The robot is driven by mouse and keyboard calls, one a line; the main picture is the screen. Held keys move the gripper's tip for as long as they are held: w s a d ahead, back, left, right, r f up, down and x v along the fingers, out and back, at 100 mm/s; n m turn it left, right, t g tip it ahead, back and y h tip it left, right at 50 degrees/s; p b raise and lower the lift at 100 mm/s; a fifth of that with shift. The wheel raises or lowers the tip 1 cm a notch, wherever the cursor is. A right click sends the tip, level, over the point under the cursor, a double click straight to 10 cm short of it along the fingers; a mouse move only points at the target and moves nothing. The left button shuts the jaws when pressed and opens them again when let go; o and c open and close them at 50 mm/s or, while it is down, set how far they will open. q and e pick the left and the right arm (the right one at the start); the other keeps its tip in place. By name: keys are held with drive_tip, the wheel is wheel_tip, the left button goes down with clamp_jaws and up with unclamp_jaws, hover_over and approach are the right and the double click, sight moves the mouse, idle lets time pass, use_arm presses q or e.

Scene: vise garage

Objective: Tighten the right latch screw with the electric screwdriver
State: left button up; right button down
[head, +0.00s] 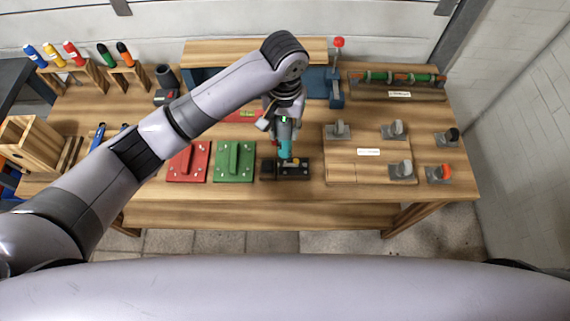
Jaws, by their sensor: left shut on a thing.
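My left gripper (282,121) is above the middle of the workbench, pointing down. It is shut on the teal electric screwdriver (285,147), which hangs upright with its tip downward. The tip is over or at a small black latch fixture (291,173) near the bench's front edge. I cannot tell whether the tip touches a screw. The latch screws are too small to make out, and the screwdriver partly hides the fixture. A small yellowish part shows beside the tip. My right gripper is not in view.
A green plate (234,174) and a red plate (186,175) lie left of the fixture. A wooden board (345,172) with grey clamps lies to the right. A blue vise (336,92) and a rack with a green-banded rod (400,78) stand behind. Screwdrivers (72,54) stand at back left.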

use_arm(q)
clamp_jaws()
drive_tip(key=d+f+m+b, duration=0.4)
drive_tip(key=d+m+b, duration=0.2)
drive_tip(key=b, duration=0.7)
drive_tip(key=shift+d+f+b, duration=0.3)
